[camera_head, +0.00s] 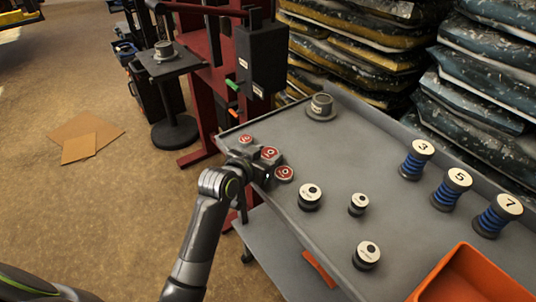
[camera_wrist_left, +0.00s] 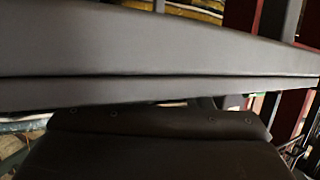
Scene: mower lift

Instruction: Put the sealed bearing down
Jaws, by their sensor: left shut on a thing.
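Small round parts with red tops stand at the left edge of the grey bench. One (camera_head: 246,138) is at the back and another (camera_head: 284,173) at the front. Between them my left gripper (camera_head: 265,162) is shut on a red-topped bearing (camera_head: 269,153), low over the bench edge. Whether the bearing touches the bench I cannot tell. My right gripper is in no view.
White-topped parts (camera_head: 310,195) and blue spools marked 3, 5 and 7 (camera_head: 419,160) stand on the bench (camera_head: 330,150). A grey cylinder (camera_head: 321,106) stands at its back corner, an orange bin (camera_head: 470,280) at front right. A round stand (camera_head: 175,133) and red frame (camera_head: 203,80) are behind.

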